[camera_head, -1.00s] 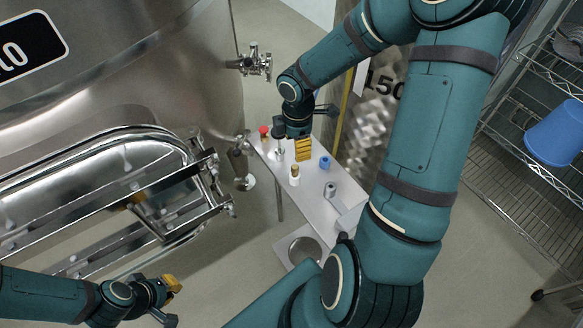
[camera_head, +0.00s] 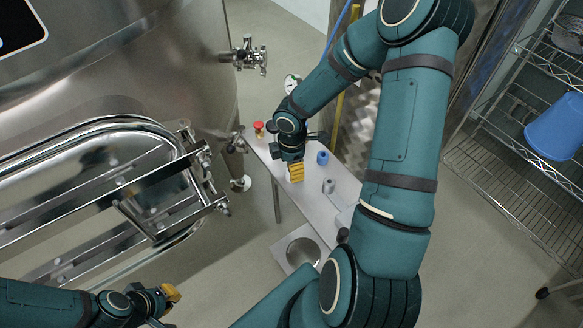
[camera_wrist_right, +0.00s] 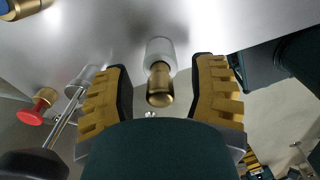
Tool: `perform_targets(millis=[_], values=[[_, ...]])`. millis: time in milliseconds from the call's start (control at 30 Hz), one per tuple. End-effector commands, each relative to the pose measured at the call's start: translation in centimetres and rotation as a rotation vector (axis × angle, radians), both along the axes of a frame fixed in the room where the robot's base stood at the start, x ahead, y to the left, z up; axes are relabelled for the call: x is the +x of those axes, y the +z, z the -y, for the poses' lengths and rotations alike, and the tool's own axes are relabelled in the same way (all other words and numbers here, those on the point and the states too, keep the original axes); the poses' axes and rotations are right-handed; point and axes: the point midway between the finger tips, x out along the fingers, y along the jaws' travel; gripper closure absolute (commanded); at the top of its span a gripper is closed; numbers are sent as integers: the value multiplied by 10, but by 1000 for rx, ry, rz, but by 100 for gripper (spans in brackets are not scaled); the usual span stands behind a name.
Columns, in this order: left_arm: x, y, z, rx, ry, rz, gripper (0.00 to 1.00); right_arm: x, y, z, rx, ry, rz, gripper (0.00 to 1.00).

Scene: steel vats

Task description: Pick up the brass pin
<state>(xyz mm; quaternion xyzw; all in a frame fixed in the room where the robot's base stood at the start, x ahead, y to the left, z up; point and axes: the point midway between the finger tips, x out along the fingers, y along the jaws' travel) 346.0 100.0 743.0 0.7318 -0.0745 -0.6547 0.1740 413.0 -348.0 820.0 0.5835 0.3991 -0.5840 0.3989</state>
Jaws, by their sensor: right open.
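The brass pin (camera_wrist_right: 160,85) stands in a white collar (camera_wrist_right: 160,52) on the steel bench (camera_wrist_right: 215,25). In the right wrist view it lies between the two yellow fingers of my right gripper (camera_wrist_right: 160,95), with a gap on each side. The gripper is open. In the head view my right gripper (camera_head: 296,172) is over the bench and hides the pin. My left gripper (camera_head: 171,293) is low at the left, away from the bench, with its yellow fingers partly seen; I cannot tell whether it is open.
A red knob (camera_head: 258,128) is left of the right gripper. A blue cylinder (camera_head: 322,157) and a grey one (camera_head: 328,186) stand to its right. The steel vat (camera_head: 130,70) with its hatch fills the left. A wire rack with a blue bucket (camera_head: 556,128) is at the right.

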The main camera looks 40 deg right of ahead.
Motion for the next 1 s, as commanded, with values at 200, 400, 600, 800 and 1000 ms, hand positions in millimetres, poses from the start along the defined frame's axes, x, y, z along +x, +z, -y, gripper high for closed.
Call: perform_targets(millis=[200, 400, 600, 800, 1000], values=[[0, 1, 0, 0, 0, 1, 100, 0, 0, 0, 0, -1, 1, 40], [0, 0, 0, 0, 0, 1, 100, 0, 0, 0, 0, -1, 0, 100], [0, 0, 0, 0, 0, 1, 100, 0, 0, 0, 0, -1, 0, 100], [0, 1, 0, 0, 0, 1, 100, 0, 2, 0, 0, -1, 1, 100], [-1, 12, 0, 0, 0, -3, 100, 1, 27, 0, -1, -2, 4, 100]])
